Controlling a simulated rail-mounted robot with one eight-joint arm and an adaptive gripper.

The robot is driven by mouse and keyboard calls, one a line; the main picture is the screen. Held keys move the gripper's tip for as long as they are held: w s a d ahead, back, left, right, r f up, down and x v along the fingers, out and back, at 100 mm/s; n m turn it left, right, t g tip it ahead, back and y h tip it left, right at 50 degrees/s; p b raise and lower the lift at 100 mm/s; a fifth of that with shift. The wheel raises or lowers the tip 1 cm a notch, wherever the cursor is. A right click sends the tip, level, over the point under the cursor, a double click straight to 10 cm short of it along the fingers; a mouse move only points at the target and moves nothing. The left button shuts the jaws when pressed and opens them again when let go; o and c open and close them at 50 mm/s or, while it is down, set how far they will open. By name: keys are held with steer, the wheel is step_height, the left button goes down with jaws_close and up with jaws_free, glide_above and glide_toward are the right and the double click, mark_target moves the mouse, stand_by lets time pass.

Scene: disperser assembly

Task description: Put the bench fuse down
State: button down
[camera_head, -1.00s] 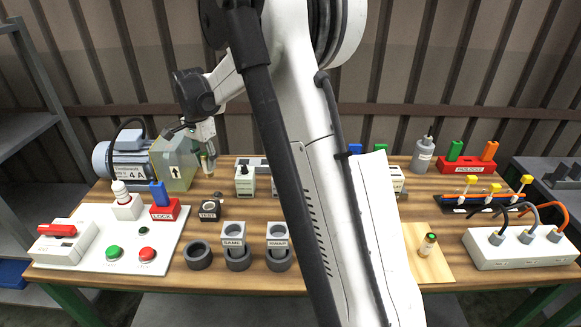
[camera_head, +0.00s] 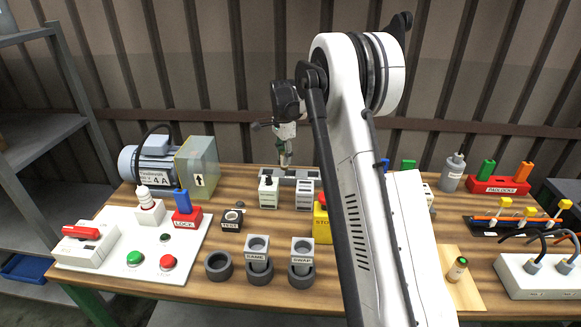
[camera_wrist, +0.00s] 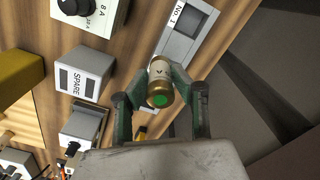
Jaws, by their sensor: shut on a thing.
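My gripper (camera_head: 285,157) hangs at the back of the bench, above a grey holder (camera_head: 290,173). In the wrist view my gripper (camera_wrist: 160,95) is shut on the bench fuse (camera_wrist: 160,84), a tan cylinder with a pale label and a green end. Its green end faces the camera. Behind the fuse, the wrist view shows the grey holder marked "No 1" (camera_wrist: 187,32), with recessed bays. The fuse overlaps the holder's near part in that view, so I cannot tell whether they touch.
Two white boxes (camera_head: 268,192) (camera_head: 304,194) stand just in front of the holder. A clear guard (camera_head: 197,165) and motor (camera_head: 150,160) are to the left. A yellow box (camera_head: 322,222) is to the right. Another green-topped fuse (camera_head: 457,268) stands on a wooden board.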

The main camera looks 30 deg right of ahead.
steer(key=d+f, duration=0.1)
steer(key=d, duration=0.1)
steer(key=shift+w+d+f, duration=0.35)
steer(key=shift+f+p, duration=0.3)
steer(key=shift+f, duration=1.7)
steer(key=shift+f, duration=0.2)
steer(key=c, duration=1.4)
jaws_free()
steer(key=shift+c, duration=0.2)
steer(key=shift+r, duration=0.15)
